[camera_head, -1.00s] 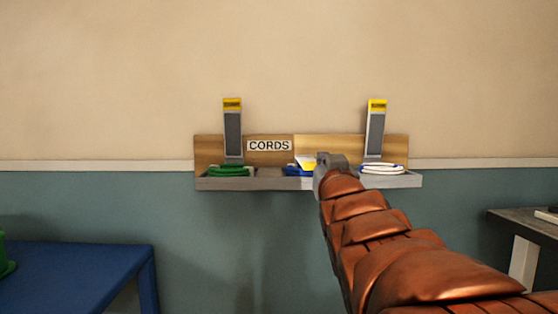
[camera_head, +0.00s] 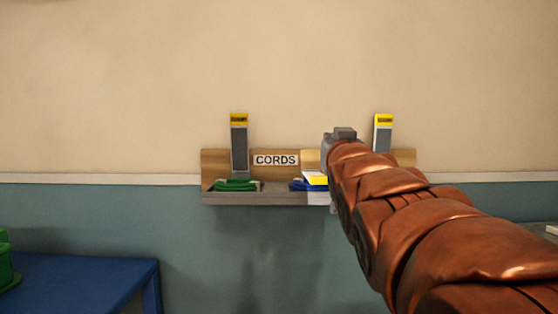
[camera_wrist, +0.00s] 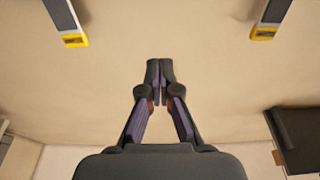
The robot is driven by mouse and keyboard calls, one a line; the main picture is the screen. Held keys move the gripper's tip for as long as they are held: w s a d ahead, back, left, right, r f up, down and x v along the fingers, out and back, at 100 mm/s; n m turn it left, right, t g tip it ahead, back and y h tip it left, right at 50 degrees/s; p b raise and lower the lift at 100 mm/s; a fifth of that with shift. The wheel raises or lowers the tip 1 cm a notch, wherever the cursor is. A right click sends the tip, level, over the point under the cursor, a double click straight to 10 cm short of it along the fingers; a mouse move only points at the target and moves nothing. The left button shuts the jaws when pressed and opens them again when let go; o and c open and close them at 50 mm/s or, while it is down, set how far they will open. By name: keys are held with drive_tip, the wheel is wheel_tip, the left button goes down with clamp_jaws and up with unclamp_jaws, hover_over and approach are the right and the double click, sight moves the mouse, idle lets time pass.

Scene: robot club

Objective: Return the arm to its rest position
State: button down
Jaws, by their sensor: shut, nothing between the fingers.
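My arm (camera_head: 400,210), copper-coloured and segmented, reaches from the lower right toward the wall shelf in the head view. Its grey end is in front of the right part of the shelf and hides the white cord there. In the wrist view my gripper (camera_wrist: 160,72) is shut, its two dark fingertips together with nothing between them. Beyond them is the beige wall, with a yellow-tipped grey strap (camera_wrist: 68,22) at the upper left and another (camera_wrist: 271,18) at the upper right. The fingers are hidden in the head view.
The wooden cord shelf (camera_head: 225,162) carries a CORDS sign (camera_head: 276,160), a green cord (camera_head: 237,185) and a blue cord (camera_head: 303,186) with a yellow-and-white piece. A blue table (camera_head: 80,285) stands at lower left with a green object (camera_head: 5,262). The wall above is clear.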

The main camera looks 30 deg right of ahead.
drive_tip(key=shift+r, duration=1.4)
